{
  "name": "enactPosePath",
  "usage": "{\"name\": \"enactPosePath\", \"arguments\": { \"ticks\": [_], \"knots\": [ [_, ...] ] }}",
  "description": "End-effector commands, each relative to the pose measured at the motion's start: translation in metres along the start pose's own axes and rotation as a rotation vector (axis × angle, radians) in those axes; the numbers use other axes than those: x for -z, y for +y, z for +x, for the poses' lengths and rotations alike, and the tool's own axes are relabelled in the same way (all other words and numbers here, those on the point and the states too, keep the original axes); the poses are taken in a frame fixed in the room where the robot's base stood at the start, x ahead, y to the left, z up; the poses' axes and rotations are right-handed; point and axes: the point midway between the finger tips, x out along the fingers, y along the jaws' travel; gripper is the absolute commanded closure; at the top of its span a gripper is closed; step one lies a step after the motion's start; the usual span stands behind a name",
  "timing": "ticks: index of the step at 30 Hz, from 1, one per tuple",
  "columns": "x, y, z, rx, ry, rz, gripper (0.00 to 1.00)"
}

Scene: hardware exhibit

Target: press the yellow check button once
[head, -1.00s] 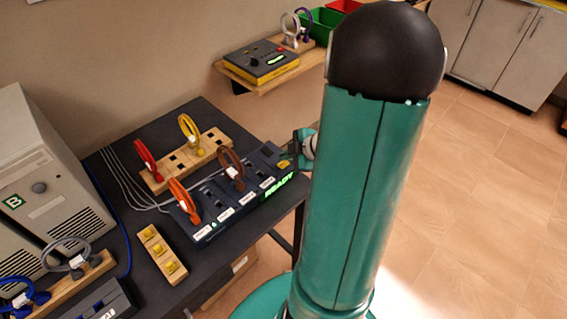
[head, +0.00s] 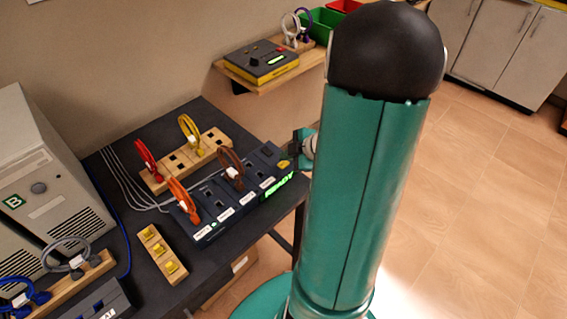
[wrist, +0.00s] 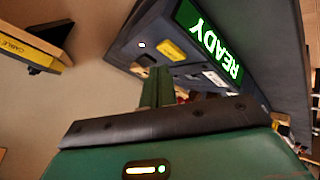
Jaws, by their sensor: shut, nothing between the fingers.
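The yellow check button (head: 284,164) sits at the right end of the dark panel (head: 262,200), near its lit green display. In the wrist view the yellow button (wrist: 172,50) shows beside the display (wrist: 208,42), which reads READY. My gripper (head: 295,147) is just behind and above the button in the head view, partly hidden by my arm. In the wrist view its shut fingers (wrist: 156,85) point toward the panel, with the button beyond their tips. The fingers appear apart from the button. Nothing is held.
Red, orange, brown and yellow cable loops stand on the panel and a wooden block (head: 210,150). A small block with yellow pieces (head: 160,255) lies in front. A grey computer case (head: 40,170) stands left. A wall shelf (head: 290,76) holds another device.

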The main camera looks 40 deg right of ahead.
Motion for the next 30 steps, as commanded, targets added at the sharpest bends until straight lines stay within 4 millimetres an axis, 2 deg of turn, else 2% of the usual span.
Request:
{"name": "enactPosePath", "arguments": {
  "ticks": [30],
  "knots": [
    [-0.0045, -0.0045, 0.006, 0.0, 0.0, 0.0, 1.0]
  ]
}}
